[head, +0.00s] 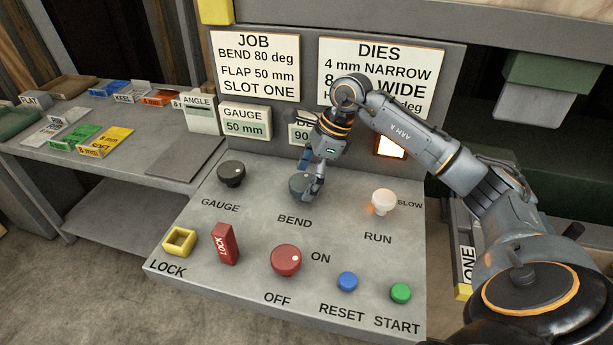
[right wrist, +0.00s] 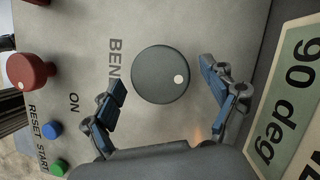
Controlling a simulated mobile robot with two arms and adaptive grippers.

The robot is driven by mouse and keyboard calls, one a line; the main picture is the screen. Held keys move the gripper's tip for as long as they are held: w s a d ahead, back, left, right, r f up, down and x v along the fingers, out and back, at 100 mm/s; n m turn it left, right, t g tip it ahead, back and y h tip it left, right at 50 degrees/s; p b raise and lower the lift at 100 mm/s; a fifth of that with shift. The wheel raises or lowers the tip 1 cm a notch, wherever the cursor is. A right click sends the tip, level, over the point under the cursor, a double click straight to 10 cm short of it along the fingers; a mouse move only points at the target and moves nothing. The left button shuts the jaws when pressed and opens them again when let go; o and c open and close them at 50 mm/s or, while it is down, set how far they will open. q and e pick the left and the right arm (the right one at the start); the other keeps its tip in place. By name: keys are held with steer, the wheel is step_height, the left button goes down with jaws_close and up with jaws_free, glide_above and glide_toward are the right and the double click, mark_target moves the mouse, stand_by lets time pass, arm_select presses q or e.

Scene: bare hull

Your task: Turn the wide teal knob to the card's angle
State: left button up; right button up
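The wide teal knob (head: 299,186) stands on the sloped panel above the label BEND. In the right wrist view the knob (right wrist: 160,75) is a round grey-teal disc with a pale dot near its lower right rim. My right gripper (head: 314,188) is over the knob in the head view. In the right wrist view its blue-padded fingers are spread on either side of the knob, with gaps showing. The job card (head: 255,66) reads BEND 80 deg. The bend display (right wrist: 287,95) reads 90 deg; my arm partly hides it in the head view. My left gripper is not in view.
A dark GAUGE knob (head: 232,173) is left of the teal knob, and a white RUN knob (head: 383,203) is right. A red knob (head: 286,260), red LOCK piece (head: 225,244), blue button (head: 347,281) and green button (head: 400,293) are in front.

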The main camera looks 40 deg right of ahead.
steer(key=c, duration=1.1)
steer(key=shift+s+f+m+t+h+b, duration=0.1)
steer(key=shift+m+t+h+b, duration=0.25)
steer(key=shift+m+b, duration=0.65)
steer(key=shift+a+m+t+h+b, duration=0.1)
steer(key=shift+m+t+h+b, duration=0.25)
steer(key=shift+m, duration=0.6)
steer(key=shift+a+m+t+b, duration=0.1)
steer(key=shift+m+b, duration=0.35)
steer(key=shift+m, duration=0.5)
steer(key=o, duration=1.1)
steer(key=shift+o, duration=0.2)
